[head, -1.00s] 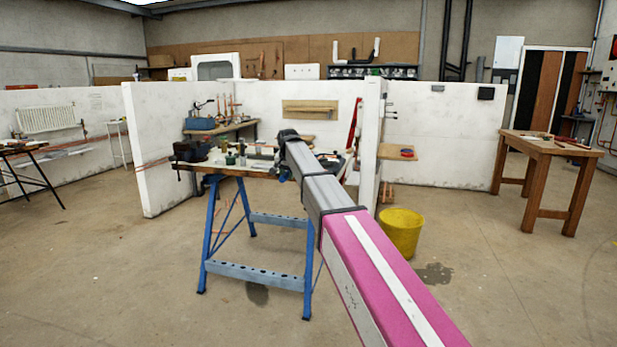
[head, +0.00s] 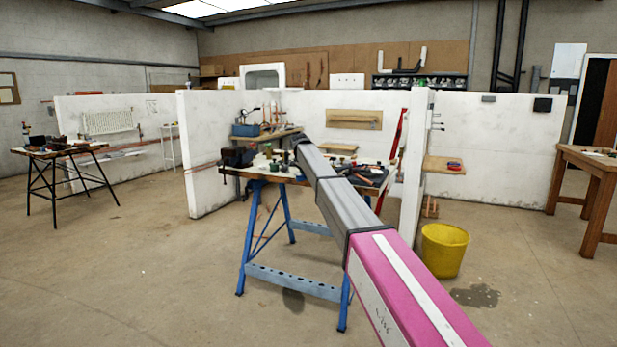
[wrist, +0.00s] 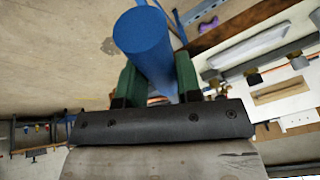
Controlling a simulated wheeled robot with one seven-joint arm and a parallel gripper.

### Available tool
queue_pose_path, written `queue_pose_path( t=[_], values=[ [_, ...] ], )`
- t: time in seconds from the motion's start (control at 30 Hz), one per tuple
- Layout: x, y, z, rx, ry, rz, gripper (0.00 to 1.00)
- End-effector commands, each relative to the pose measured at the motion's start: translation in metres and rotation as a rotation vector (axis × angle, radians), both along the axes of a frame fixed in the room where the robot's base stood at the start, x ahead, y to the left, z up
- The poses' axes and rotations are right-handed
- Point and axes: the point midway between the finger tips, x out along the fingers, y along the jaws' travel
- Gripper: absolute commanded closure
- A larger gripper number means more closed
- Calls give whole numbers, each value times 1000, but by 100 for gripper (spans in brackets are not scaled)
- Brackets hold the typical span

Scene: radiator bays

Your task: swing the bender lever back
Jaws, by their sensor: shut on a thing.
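In the wrist view, my gripper (wrist: 158,82) has its two green fingers on either side of a thick blue round bar (wrist: 146,45), which looks like the bender lever's handle. The gripper is shut on it. The bar runs from between the fingers toward the top of the picture, and its round end faces the camera. In the head view, my outstretched arm hides the gripper and the lever at the workbench (head: 262,176). The body of the bender cannot be made out.
The blue-legged workbench carries a dark vice (head: 238,157) and several small tools. A white partition (head: 208,160) stands behind and left. A yellow bucket (head: 444,250) is on the floor at the right. Floor at the front left is clear.

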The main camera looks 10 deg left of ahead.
Motion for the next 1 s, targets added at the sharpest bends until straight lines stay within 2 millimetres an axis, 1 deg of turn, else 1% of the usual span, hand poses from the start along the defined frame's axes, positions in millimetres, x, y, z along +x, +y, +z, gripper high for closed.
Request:
queue_pose_path(
  t=[0.03, 0.23, 0.27, 0.3, 0.33, 0.6, 0.73, 0.87, 1.0],
  values=[
    [6, 4, 2, 8, -13, -2, 100],
    [7, 4, 2, 9, -14, -2, 100],
    [8, 4, 2, 9, -14, -2, 64],
    [8, 4, 2, 9, -14, -2, 51],
    [8, 4, 2, 8, -13, -1, 43],
    [5, 3, 2, 6, -10, 0, 43],
    [3, 3, 5, 5, -9, 0, 43],
    [-2, 4, 15, 5, -10, 0, 43],
    [-10, 7, 34, 5, -11, 1, 43]
  ],
)
